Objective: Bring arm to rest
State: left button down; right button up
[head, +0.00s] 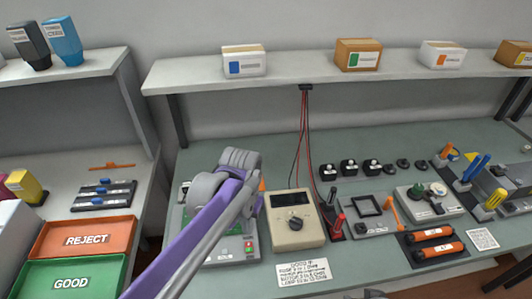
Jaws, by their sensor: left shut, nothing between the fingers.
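My left arm, purple and grey, comes in from the bottom and reaches up over the left part of the green-grey bench (300,155). My left gripper (253,207) is at its far end, shut and empty, largely hidden by the wrist links. It is over a device with a green panel (236,250), just left of a beige meter with a dial (297,222). The arm covers much of that device. Whether the gripper touches it cannot be told. My right gripper is not in view.
An orange REJECT tray (118,221) and green GOOD tray (116,265) are at left. A shelf (195,76) with several boxes runs behind. Red and black leads (303,130) hang to the bench.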

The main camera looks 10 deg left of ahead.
pick_arm(q)
jog(key=s+a+f+n+t, duration=0.1)
jog(key=s+a, duration=0.1)
jog(key=s, duration=0.2)
jog(key=s+a+f+n+t, duration=0.1)
jog(key=s+a+f+t, duration=0.1)
jog(key=s, duration=0.3)
jog(key=s+a+f+t, duration=0.1)
jog(key=s+a+t, duration=0.1)
jog(key=s, duration=0.3)
jog(key=shift+a+f+n, duration=0.3)
jog(key=shift+a+n, duration=0.05)
jog(key=shift+n, duration=0.05)
jog(key=shift+w, duration=0.1)
